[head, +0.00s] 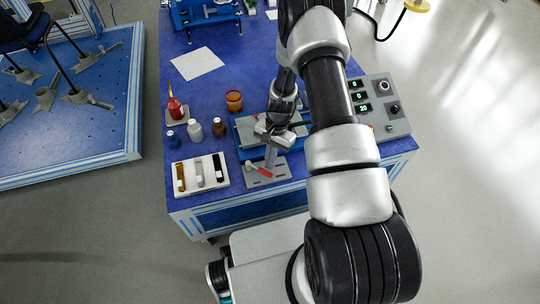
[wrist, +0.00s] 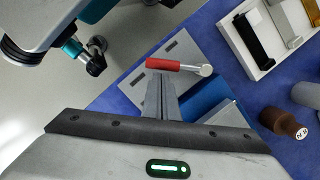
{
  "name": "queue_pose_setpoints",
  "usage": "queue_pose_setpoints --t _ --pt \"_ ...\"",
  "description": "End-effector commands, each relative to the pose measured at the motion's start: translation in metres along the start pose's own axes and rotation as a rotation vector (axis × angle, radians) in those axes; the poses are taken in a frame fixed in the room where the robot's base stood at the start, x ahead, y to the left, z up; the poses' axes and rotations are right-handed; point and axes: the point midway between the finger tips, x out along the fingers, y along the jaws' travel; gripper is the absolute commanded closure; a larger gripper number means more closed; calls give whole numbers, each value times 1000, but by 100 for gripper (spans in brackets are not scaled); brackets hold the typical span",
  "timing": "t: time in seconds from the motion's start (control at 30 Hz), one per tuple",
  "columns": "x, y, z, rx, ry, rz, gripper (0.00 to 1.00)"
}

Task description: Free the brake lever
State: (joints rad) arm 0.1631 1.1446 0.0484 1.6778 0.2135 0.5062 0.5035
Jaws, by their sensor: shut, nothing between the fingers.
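The brake lever (head: 262,172) has a red handle and a bare metal end, and lies over a light grey slotted plate (head: 281,173) at the front of the blue bench. In the wrist view the red handle (wrist: 174,65) points left and its round metal pivot end (wrist: 205,70) is at the right. My gripper (head: 269,165) is shut and empty, pointing down at the lever. In the wrist view its closed fingertips (wrist: 159,78) appear just below the red handle. I cannot tell whether they touch it. The fingers hide part of the plate.
A white tray (head: 221,182) with several samples stands left of the plate. A control box (head: 379,107) with green displays stands at the right. A paper sheet (head: 197,63) lies farther back.

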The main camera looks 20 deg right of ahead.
Motion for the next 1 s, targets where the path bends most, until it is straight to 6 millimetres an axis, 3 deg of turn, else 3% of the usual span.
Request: queue_pose_setpoints --t 0.4,1.0 --pt "4 5 17 213 0 -50 100" --pt "6 5 22 251 -4 -58 100"
